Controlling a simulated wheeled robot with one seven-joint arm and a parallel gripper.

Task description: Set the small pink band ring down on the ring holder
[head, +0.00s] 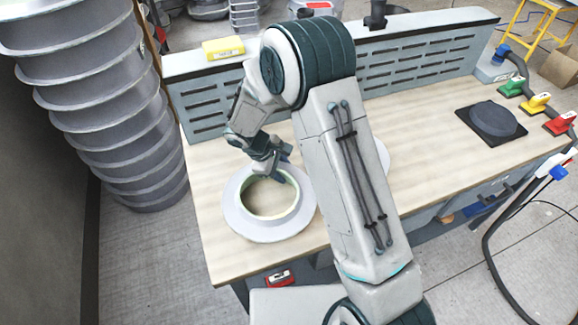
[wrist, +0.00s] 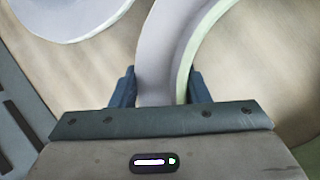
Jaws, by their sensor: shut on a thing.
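My gripper (head: 270,175) is at the far rim of a wide pale grey-lilac ring (head: 240,217) with a pale green inner edge, at the left part of the bench. In the wrist view, my gripper (wrist: 158,88) has one finger on each side of the ring's band (wrist: 157,62) and is shut on it. I cannot tell whether the ring touches the bench top or hangs just above it. Its colour looks grey-lilac rather than pink. I cannot make out a ring holder for certain. Another pale round piece (head: 383,157) is mostly hidden behind my arm.
The wooden bench top (head: 430,130) has free room right of my arm. A dark square pad with a round disc (head: 491,121) lies there. Green, yellow and red handled things (head: 537,103) line the right end. A slotted back panel (head: 420,62) and stacked grey drum (head: 115,110) border the bench.

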